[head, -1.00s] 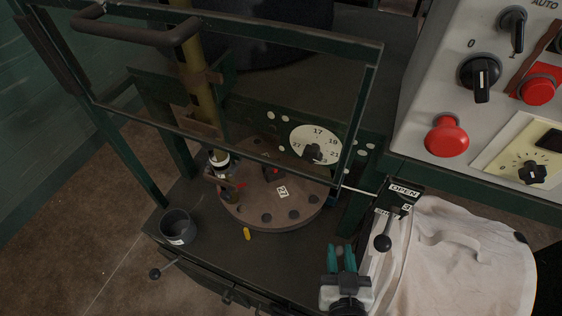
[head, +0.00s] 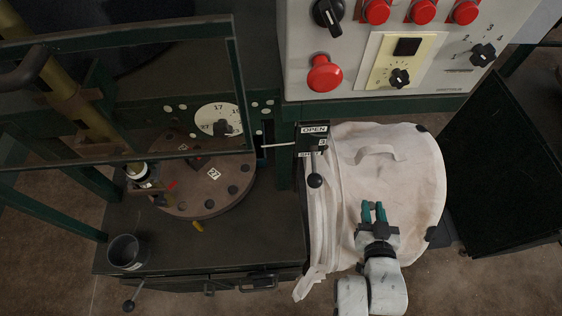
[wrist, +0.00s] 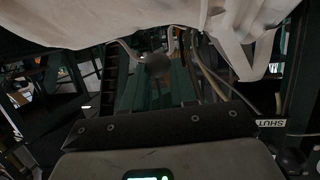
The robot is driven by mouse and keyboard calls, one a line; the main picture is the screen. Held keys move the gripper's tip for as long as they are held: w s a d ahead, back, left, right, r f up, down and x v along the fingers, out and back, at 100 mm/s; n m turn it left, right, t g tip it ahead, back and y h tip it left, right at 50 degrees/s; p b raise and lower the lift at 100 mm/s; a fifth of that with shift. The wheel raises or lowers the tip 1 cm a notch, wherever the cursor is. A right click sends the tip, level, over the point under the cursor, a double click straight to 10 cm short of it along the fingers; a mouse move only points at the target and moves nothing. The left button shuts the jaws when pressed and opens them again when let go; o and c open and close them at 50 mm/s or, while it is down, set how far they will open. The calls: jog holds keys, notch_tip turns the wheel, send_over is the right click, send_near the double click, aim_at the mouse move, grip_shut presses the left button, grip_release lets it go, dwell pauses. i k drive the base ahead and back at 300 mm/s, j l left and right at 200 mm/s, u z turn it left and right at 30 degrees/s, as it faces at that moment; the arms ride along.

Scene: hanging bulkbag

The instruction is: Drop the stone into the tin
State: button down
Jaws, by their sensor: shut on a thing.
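My gripper (head: 374,210) has teal fingers and is in front of the white bulk bag in the head view. It is shut on a small, dark, rounded thing, which I take for the stone (wrist: 157,64); it shows blurred in the wrist view. A dark grey open cup with a pale label, which looks like the tin (head: 122,252), stands upright on the dark bench at lower left. The tin is well to the left of my gripper, and I cannot see its bottom clearly.
The white bag (head: 405,190) hangs beside a lever marked OPEN (head: 315,180). A round turntable (head: 200,195) stands behind a green frame (head: 238,90). A control panel (head: 430,60) is at the back.

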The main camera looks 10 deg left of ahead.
aim_at(129, 259)
jog(key=u, duration=1.55)
